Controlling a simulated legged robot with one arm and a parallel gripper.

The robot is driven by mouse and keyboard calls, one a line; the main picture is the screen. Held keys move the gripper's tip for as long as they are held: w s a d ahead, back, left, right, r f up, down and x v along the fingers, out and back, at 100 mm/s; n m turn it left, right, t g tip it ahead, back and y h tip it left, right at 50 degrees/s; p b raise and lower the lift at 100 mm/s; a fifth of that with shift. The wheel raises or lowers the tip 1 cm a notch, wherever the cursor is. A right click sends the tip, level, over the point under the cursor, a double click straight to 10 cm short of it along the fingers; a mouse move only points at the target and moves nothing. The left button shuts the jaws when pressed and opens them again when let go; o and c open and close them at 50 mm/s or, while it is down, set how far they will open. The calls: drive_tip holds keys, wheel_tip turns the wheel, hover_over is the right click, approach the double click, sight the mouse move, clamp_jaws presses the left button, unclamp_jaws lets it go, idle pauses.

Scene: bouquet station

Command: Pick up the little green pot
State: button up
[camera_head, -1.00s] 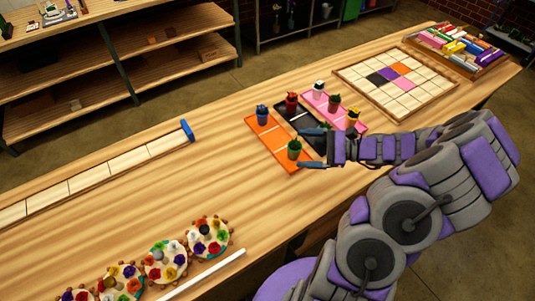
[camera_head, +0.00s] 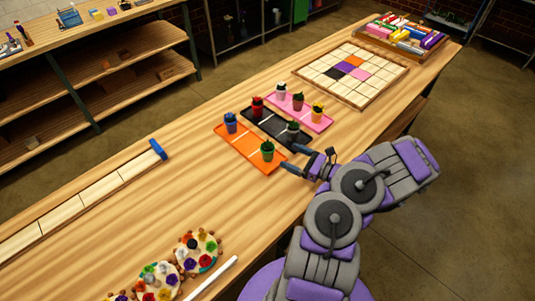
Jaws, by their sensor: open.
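The little green pot (camera_head: 267,152) holds a dark green plant and stands upright at the near right end of the orange tray (camera_head: 222,130). My gripper (camera_head: 287,156) is open and empty just to the right of the green pot, with its fingertips pointing left toward it. A small gap seems to lie between the fingertips and the pot. A blue pot (camera_head: 230,124) stands at the far left end of the same tray.
A black tray (camera_head: 274,122) beside it carries a red pot (camera_head: 257,108) and a dark pot (camera_head: 293,132) close to my gripper. Round flower arrangements (camera_head: 197,248) stand at the near left.

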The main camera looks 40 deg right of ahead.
sight(263, 145)
drive_tip(key=w+a, duration=0.1)
drive_tip(key=w, duration=0.1)
drive_tip(key=w+a+b, duration=0.1)
drive_tip(key=w+a, duration=0.2)
drive_tip(key=w, duration=0.1)
drive_tip(key=shift+w+a+r, duration=0.1)
drive_tip(key=shift+a+r, duration=0.1)
drive_tip(key=shift+r, duration=0.05)
drive_tip(key=w, duration=0.1)
drive_tip(key=w+b, duration=0.1)
drive_tip(key=w, duration=0.1)
drive_tip(key=w+d+b, duration=0.1)
drive_tip(key=shift+w+f, duration=0.25)
drive_tip(key=shift+f, duration=0.15)
drive_tip(key=shift+w, duration=0.3)
drive_tip(key=shift+w+a+r, duration=0.1)
drive_tip(key=shift+a+r, duration=0.2)
drive_tip(key=shift+a, duration=0.55)
drive_tip(key=shift+c, duration=1.2)
drive_tip(key=shift+d+f, duration=0.15)
drive_tip(key=shift+d, duration=0.45)
drive_tip(key=c, duration=0.4)
drive_tip(key=shift+a, duration=0.45)
drive_tip(key=c, duration=0.7)
drive_tip(key=shift+d, duration=0.1)
